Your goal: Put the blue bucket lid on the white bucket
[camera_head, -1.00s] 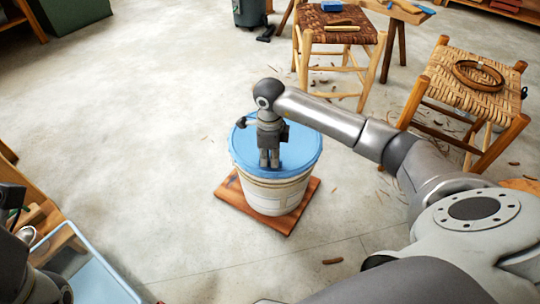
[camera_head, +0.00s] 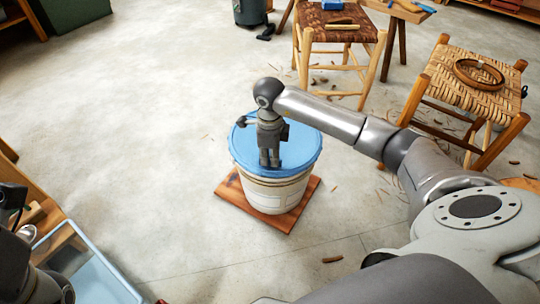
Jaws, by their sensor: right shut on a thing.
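The white bucket (camera_head: 274,194) stands upright on a square wooden board on the floor, in the middle of the view. The blue bucket lid (camera_head: 302,145) lies over the bucket's top and looks about level. I cannot tell from this angle whether its rim is seated all round.
The wooden board (camera_head: 287,220) sticks out around the bucket. A stool with a woven seat (camera_head: 340,30) and another with a coil on its seat (camera_head: 455,80) stand at the back and right. A clear blue bin (camera_head: 90,280) is at lower left. The floor on the left is free.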

